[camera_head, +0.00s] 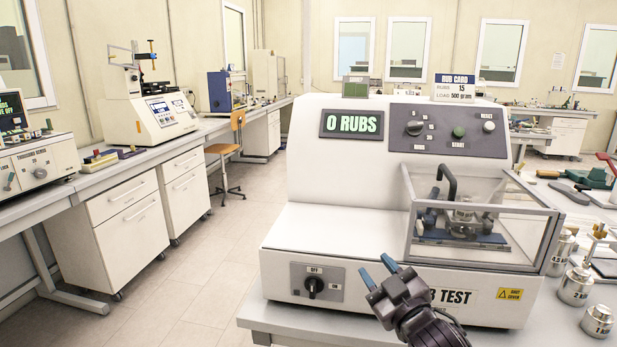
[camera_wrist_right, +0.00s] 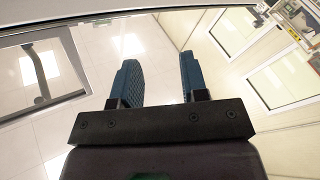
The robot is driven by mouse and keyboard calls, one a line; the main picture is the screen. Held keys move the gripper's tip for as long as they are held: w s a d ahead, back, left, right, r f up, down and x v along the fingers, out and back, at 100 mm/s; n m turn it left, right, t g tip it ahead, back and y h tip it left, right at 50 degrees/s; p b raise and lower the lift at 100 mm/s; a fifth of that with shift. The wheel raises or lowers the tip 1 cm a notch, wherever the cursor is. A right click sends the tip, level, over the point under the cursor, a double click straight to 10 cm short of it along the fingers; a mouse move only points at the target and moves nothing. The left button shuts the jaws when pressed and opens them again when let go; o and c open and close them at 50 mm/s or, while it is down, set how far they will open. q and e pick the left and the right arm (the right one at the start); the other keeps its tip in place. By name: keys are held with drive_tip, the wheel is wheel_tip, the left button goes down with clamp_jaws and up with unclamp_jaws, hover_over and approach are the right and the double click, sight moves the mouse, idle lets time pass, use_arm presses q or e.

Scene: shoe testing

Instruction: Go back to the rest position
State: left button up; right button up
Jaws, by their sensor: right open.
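My right gripper (camera_head: 378,271) is in front of the rub test machine (camera_head: 340,220), near its lower front. Its two blue fingers are apart with nothing between them. In the right wrist view my right gripper (camera_wrist_right: 160,80) also shows open and empty. The machine's display (camera_head: 351,124) reads "0 RUBS". The clear guard (camera_head: 480,225) on its right side stands around a metal rubbing head (camera_head: 465,222). The power knob (camera_head: 314,286) is on the lower front, left of the gripper. My left gripper is not in view.
The machine stands on a grey bench (camera_head: 285,322). Several metal weights, one of them a front weight (camera_head: 597,321), stand on the right. A rub card (camera_head: 454,88) is on top of the machine. An orange chair (camera_head: 226,150) stands behind at left. The floor (camera_head: 190,270) at left is clear.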

drive_tip(key=s+d+f+m+g+h, duration=0.25)
drive_tip(key=s+d+f, duration=0.25)
drive_tip(key=f, duration=0.4)
drive_tip(key=s+d+f+m+g+h, duration=0.1)
drive_tip(key=s+d+f+m+h, duration=0.3)
drive_tip(key=f, duration=0.5)
drive_tip(key=s+d+f+m+g, duration=0.1)
drive_tip(key=s+d+f+g, duration=0.1)
drive_tip(key=s+f, duration=0.5)
drive_tip(key=s+d+f+m+g+h, duration=0.1)
drive_tip(key=s+d+f+g, duration=0.1)
drive_tip(key=s+f, duration=0.5)
drive_tip(key=s+d, duration=0.1)
drive_tip(key=s, duration=0.4)
drive_tip(key=shift+s+d+f, duration=0.3)
drive_tip(key=shift+d, duration=0.1)
drive_tip(key=shift+m, duration=0.25)
